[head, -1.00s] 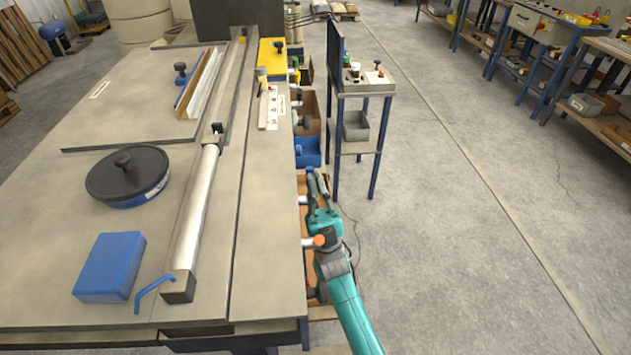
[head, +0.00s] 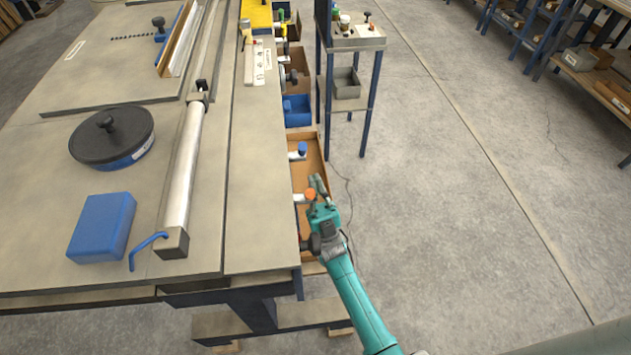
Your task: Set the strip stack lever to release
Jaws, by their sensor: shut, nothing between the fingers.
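My gripper (head: 319,183) is teal with grey fingers. It is shut and empty, low beside the table's right side. Its fingertips are close to an orange-tipped lever (head: 310,194); I cannot tell whether they touch. A blue-tipped fitting (head: 301,149) sticks out from the table side just beyond. A narrow stack of pale strips (head: 182,42) stands against a wooden-edged guide at the top of the table. No readable label shows which handle is the strip stack lever.
The table (head: 250,210) fills the left, with a round black-lidded item (head: 112,134), a blue block (head: 102,228) and a metal roller (head: 184,165). A brown tray (head: 316,160) and blue bin (head: 297,110) sit along its side. A small stand (head: 362,130) is beyond.

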